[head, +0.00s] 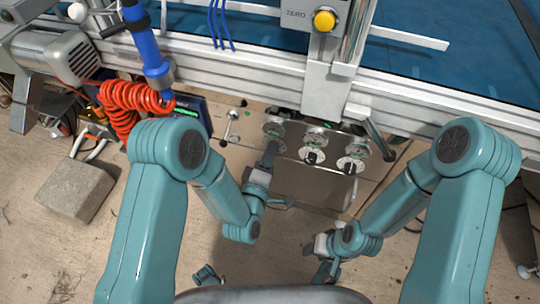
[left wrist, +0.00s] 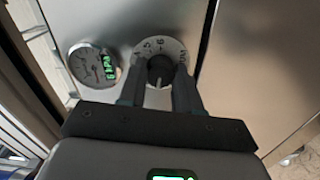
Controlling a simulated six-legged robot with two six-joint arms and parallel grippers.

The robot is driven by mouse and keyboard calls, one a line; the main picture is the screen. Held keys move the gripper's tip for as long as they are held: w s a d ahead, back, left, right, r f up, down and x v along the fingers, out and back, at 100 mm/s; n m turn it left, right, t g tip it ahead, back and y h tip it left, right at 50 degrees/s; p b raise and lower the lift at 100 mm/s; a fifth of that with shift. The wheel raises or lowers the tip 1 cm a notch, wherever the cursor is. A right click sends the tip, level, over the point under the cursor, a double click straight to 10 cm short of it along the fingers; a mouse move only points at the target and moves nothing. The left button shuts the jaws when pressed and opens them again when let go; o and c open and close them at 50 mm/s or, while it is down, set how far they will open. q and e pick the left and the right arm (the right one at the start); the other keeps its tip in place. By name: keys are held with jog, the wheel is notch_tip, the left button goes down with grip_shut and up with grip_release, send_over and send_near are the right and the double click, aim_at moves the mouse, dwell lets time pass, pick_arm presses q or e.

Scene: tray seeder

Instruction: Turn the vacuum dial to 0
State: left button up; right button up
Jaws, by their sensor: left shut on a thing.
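A panel with three round gauges and knobs below them stands at the centre of the head view. My left gripper (head: 270,152) reaches up to the leftmost knob, below the leftmost gauge (head: 274,128), and mostly covers it. In the left wrist view, my left gripper's fingers (left wrist: 158,92) are shut on the black dial knob (left wrist: 161,68), one on each side. A pale numbered ring (left wrist: 178,48) surrounds the knob, and its lower part is hidden. A light pointer line on the knob points toward the gripper. My right gripper (head: 324,270) is low in the head view, away from the panel; its jaws are unclear.
The other two knobs (head: 312,157) (head: 351,167) are to the right. In the wrist view, a gauge with a green readout (left wrist: 95,63) sits left of the dial. A coiled red hose (head: 125,105) and grey block (head: 75,189) are at left. A rail runs above.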

pick_arm(q)
jog(key=shift+w+r+n, duration=0.1)
jog(key=shift+n, duration=0.7)
jog(key=shift+b, duration=0.3)
jog(key=o, duration=1)
jog(key=shift+o, duration=0.2)
